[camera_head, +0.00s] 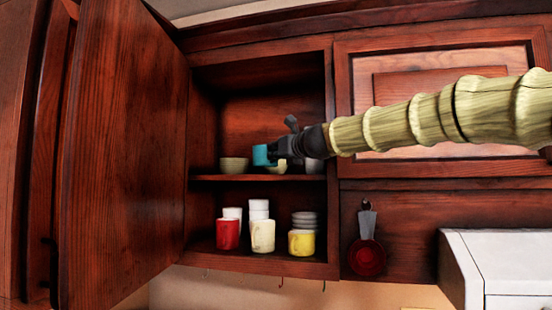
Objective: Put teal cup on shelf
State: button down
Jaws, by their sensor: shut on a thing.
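The teal cup (261,155) is inside the open cabinet, at the level of the upper shelf (225,178). My gripper (271,152) reaches in from the right and is shut on the cup. The cup is close above the shelf board; I cannot tell whether it touches it. My gripper hides part of the cup's right side. A pale green bowl stack (233,164) stands on the shelf to the left of the cup. A grey cup-like thing (314,165) stands to the right, partly hidden by my arm.
The cabinet door (120,150) stands open at left. The lower shelf holds a red mug (228,234), a cream mug (262,236), a yellow mug (301,243), white cups (258,208) and grey stacked dishes (304,219). Red measuring cups (366,258) hang at right.

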jog(key=shift+w+d+f, duration=0.1)
jog(key=shift+d+f, duration=0.05)
jog(key=shift+f, duration=0.45)
jog(key=shift+d+f, duration=0.1)
jog(key=shift+f, duration=0.45)
jog(key=shift+a, duration=0.2)
jog(key=shift+f, duration=0.1)
jog(key=c, duration=1.5)
grip_release()
jog(key=shift+d+f, duration=0.1)
jog(key=shift+c, duration=0.2)
